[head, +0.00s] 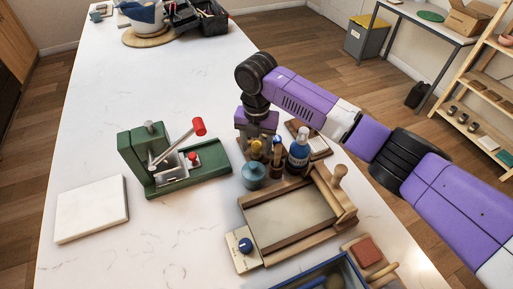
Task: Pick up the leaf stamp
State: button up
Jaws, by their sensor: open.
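My gripper (257,146) points down over the table, just behind a cluster of small items. Its jaws are open, though the fingertips are partly hidden by that cluster. In the cluster stand a teal jar (254,175), a blue bottle with a white top (298,153) and dark upright pieces with wooden handles (277,160) between them. I cannot tell which piece is the leaf stamp; no leaf pattern shows. Nothing is visibly held.
A green press with a red-knobbed lever (190,178) stands left of the gripper. A framed wooden slab board (290,222) is in front, with a blue-edged tray (322,275) and a red block (366,252) nearer. A white slab (92,208) lies left. The table's far middle is clear.

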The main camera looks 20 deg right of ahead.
jog(key=shift+c, duration=0.4)
grip_shut()
jog(key=shift+r, duration=0.1)
